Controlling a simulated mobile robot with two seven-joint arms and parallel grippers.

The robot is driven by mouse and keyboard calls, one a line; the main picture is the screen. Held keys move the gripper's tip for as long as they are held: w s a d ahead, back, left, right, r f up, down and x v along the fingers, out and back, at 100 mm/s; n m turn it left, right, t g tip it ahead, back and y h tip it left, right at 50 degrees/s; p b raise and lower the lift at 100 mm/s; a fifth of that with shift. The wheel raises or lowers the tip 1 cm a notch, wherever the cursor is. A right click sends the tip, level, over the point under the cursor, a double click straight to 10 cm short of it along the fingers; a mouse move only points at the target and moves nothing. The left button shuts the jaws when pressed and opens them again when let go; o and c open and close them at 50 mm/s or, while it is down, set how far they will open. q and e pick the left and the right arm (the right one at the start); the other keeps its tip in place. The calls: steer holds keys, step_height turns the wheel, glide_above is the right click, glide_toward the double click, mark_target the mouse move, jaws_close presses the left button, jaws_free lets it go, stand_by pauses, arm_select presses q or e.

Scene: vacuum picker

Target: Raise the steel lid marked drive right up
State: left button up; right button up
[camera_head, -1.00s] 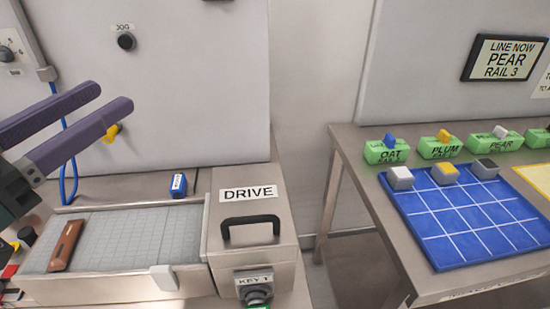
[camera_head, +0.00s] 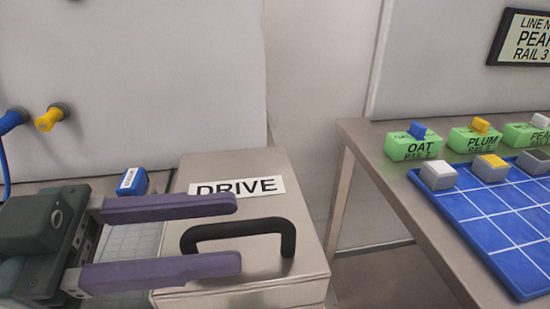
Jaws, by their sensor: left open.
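The steel lid (camera_head: 300,207) with the white DRIVE label (camera_head: 262,185) is down on its box, in the middle of the head view. Its black bar handle (camera_head: 262,225) arches over the lid top. My left gripper (camera_head: 238,233) comes in from the left with its two purple fingers apart. The fingertips reach over the left part of the lid, one beyond and one in front of the handle's left end in the picture. Whether they touch the handle I cannot tell. The upper finger covers part of the label. My right gripper is not in view.
A blue block (camera_head: 132,181) with a white label lies just behind my left gripper. A yellow knob (camera_head: 48,118) and a blue connector (camera_head: 12,121) are on the back panel. At right, a table carries a blue gridded mat (camera_head: 480,225) and green labelled blocks (camera_head: 413,146).

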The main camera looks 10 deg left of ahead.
arm_select(q)
steer(key=shift+x, duration=1.55)
jaws_close()
